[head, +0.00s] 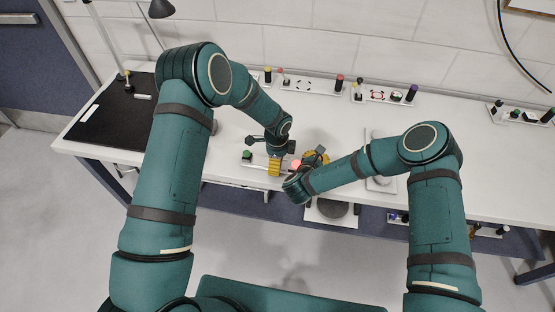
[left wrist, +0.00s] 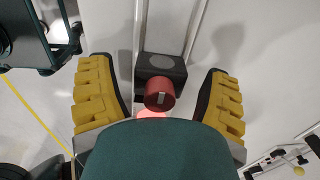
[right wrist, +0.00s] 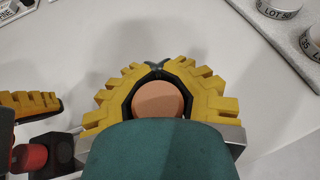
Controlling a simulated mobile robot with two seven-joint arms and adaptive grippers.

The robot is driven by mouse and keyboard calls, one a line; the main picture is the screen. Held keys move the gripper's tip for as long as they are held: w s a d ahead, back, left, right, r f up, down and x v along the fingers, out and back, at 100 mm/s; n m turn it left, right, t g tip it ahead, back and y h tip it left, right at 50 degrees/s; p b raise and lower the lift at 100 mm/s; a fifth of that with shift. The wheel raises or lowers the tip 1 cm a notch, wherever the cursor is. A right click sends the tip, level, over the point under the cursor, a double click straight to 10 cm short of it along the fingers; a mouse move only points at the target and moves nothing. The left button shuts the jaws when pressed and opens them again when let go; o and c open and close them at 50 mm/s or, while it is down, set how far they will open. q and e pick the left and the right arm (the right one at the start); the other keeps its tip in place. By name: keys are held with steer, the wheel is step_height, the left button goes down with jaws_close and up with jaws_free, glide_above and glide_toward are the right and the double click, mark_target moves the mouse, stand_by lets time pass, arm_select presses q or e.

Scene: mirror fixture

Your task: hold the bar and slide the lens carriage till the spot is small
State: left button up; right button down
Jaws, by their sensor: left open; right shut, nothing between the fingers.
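The lens carriage appears as a black block (left wrist: 161,68) with a red round knob (left wrist: 159,93) in the left wrist view, on a pale twin-rail bar (left wrist: 140,30). My left gripper (head: 275,165) is open, with its yellow fingers apart on either side of the carriage; contact is not visible. My right gripper (right wrist: 158,66) is shut, its fingertips meeting. A salmon-coloured round disc (right wrist: 158,99) shows inside the loop of its fingers; I cannot tell whether they touch it. A pinkish-red round patch (head: 296,164) lies between the grippers in the head view. The light spot cannot be made out with certainty.
A green knob (head: 247,155) stands left of my left gripper. Trays with coloured pegs (head: 310,86) line the back of the white table (head: 235,125). A black mat (head: 112,120) and a lamp (head: 161,9) are at the left. A dark round disc (head: 332,208) sits at the front edge.

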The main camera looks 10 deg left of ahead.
arm_select(q)
steer(key=shift+f, duration=0.1)
steer(key=c, duration=1.3)
steer(key=shift+a, duration=1.05)
steer(key=o, duration=1.3)
steer(key=shift+d, duration=0.1)
step_height(320, 180, up, 12)
steer(key=shift+s, duration=0.35)
